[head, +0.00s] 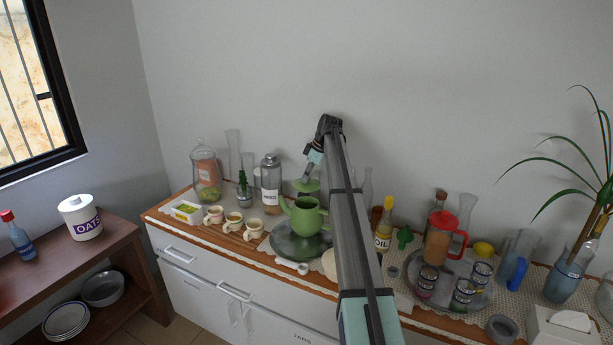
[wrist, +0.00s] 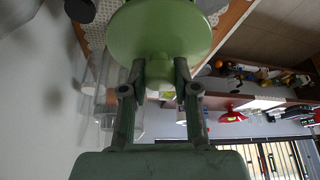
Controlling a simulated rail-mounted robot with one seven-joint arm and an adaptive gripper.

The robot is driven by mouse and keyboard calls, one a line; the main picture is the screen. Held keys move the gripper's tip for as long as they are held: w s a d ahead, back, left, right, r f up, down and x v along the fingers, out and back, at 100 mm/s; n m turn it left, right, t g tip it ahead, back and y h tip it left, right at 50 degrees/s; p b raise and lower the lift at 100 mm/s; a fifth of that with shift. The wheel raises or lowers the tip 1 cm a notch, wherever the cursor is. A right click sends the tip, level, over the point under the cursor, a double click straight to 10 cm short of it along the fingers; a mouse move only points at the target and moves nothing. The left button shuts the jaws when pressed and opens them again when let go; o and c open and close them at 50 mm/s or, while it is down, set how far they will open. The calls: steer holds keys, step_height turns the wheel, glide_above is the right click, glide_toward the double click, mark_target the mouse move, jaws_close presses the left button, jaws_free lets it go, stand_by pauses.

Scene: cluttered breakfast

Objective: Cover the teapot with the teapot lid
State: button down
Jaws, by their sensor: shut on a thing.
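The green teapot (head: 305,217) stands upright on a round grey tray (head: 286,242) on the counter, its spout to the left. The green teapot lid (head: 303,186) is in the air just above the teapot, slightly left of its middle, and looks apart from it. My gripper (head: 309,175) is shut on the lid's knob. In the wrist view, my gripper (wrist: 159,92) has a finger on each side of the knob, and the round lid (wrist: 160,30) fills the top middle. The teapot's opening is hard to make out in the head view.
A labelled bottle (head: 271,184) stands behind and left of the teapot. Several cups (head: 234,220) stand to its left. My arm crosses the counter right of the teapot. Further right are an oil bottle (head: 383,228) and a red-lidded pitcher (head: 440,240).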

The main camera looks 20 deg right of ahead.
steer(key=shift+f+b, duration=0.95)
steer(key=shift+f, duration=1.85)
steer(key=shift+f+b, duration=0.45)
steer(key=shift+f, duration=0.75)
steer(key=c, duration=0.8)
jaws_free()
steer(key=shift+r, duration=0.1)
steer(key=shift+r+p, duration=1.05)
steer(key=shift+r, duration=1.9)
